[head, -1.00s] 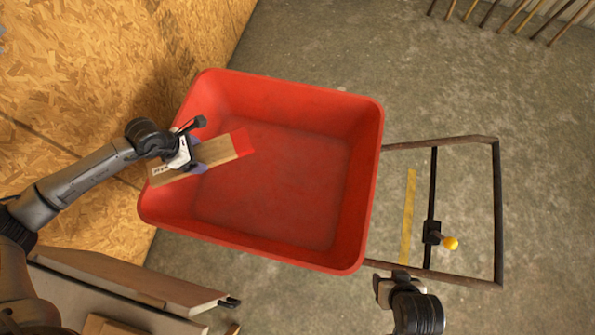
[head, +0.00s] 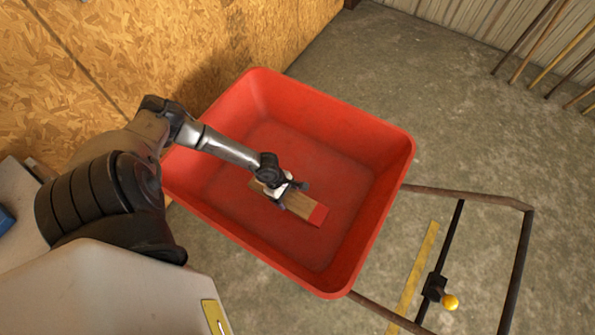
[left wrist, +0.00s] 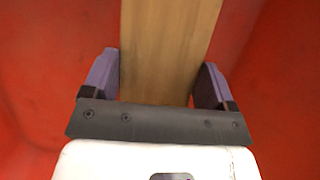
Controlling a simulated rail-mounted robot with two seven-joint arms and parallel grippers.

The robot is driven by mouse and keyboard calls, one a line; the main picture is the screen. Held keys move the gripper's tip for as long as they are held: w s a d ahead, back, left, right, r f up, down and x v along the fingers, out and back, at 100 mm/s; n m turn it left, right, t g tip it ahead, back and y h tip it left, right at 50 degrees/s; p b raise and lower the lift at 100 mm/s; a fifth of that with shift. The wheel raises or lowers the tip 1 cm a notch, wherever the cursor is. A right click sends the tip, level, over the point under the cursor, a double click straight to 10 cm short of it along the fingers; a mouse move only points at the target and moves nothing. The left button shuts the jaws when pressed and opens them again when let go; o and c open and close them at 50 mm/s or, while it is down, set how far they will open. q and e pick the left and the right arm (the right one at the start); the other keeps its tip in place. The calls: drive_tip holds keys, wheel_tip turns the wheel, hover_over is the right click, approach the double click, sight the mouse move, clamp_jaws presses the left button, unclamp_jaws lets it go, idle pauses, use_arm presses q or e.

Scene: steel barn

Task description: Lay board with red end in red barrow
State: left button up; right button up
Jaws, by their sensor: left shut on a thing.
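The wooden board (head: 300,205) has a red end at its lower right and lies inside the outline of the red barrow (head: 385,145) in the head view. My left gripper (head: 281,191) is shut on the board near its middle. In the left wrist view the two purple fingers of my left gripper (left wrist: 157,85) stand on either side of the board (left wrist: 165,40), with the red barrow (left wrist: 50,60) around it. I cannot tell whether the board touches the barrow floor. My right gripper is not in view.
A particle-board wall (head: 200,40) stands behind at the left. Several poles (head: 530,40) lean at the upper right.

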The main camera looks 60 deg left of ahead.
sight(287, 200)
use_arm(q)
wheel_tip(287, 200, down, 5)
drive_tip(key=shift+f+b, duration=0.1)
drive_tip(key=shift+b, duration=1)
drive_tip(key=shift+f+b, duration=1.25)
drive_tip(key=shift+f, duration=0.75)
drive_tip(key=shift+r, duration=0.1)
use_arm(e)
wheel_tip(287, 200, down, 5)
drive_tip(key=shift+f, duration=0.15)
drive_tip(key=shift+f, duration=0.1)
use_arm(q)
drive_tip(key=o, duration=1)
drive_tip(key=shift+c, duration=0.2)
drive_tip(key=p+v, duration=0.5)
drive_tip(key=v, duration=0.5)
drive_tip(key=shift+a+r, duration=0.15)
drive_tip(key=shift+r, duration=0.15)
drive_tip(key=shift+s+a+r+p, duration=0.1)
drive_tip(key=shift+r+p, duration=0.1)
drive_tip(key=shift+r, duration=0.15)
drive_tip(key=shift+s+a+r+p, duration=0.1)
drive_tip(key=shift+a+r+p, duration=0.05)
drive_tip(key=shift+r, duration=0.15)
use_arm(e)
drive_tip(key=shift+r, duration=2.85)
